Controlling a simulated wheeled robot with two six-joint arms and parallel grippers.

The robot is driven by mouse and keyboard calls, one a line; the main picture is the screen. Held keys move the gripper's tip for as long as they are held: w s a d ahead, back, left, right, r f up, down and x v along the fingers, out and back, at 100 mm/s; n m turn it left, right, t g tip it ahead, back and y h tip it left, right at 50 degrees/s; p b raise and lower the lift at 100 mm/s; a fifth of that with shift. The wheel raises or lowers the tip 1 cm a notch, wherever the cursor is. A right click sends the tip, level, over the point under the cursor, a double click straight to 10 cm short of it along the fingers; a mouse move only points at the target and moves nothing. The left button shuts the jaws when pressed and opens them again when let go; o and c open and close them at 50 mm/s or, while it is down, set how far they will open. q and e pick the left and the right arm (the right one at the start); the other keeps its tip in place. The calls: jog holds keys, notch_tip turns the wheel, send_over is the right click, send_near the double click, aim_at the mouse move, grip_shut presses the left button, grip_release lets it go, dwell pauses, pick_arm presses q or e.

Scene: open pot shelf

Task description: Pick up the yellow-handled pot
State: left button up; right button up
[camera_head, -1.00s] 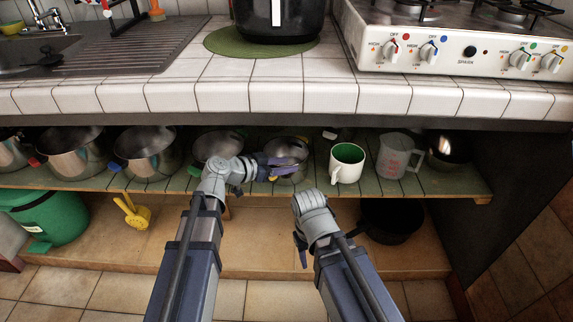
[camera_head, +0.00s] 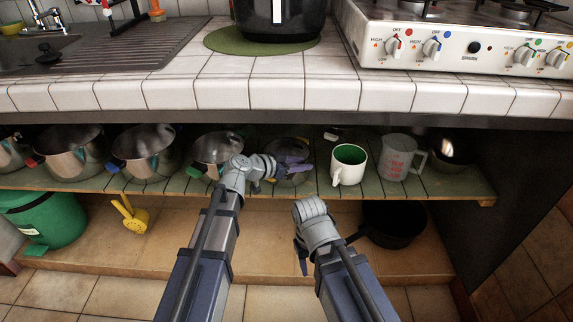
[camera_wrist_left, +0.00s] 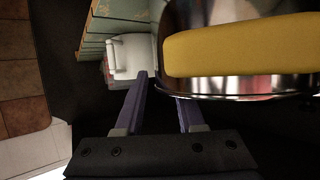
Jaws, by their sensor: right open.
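The yellow-handled pot (camera_head: 289,147) is a shiny metal pot on the green shelf, partly hidden behind my left gripper in the head view. Its thick yellow handle (camera_wrist_left: 240,52) and curved metal side fill the upper right of the left wrist view. My left gripper (camera_head: 297,165) is in front of the pot, with its purple fingers apart. In the left wrist view the fingers (camera_wrist_left: 160,88) have an empty gap between them, and the handle lies beyond the right finger. Whether that finger touches the pot I cannot tell. My right gripper (camera_head: 301,264) is open and empty, below the shelf edge.
A white mug with green inside (camera_head: 348,165) and a measuring jug (camera_head: 401,158) stand right of the pot. Another metal pot (camera_head: 216,150) is close on the left. The tiled counter (camera_head: 290,95) overhangs the shelf. A black pan (camera_head: 393,224) is lower right.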

pick_arm(q)
grip_shut()
dwell(1.2)
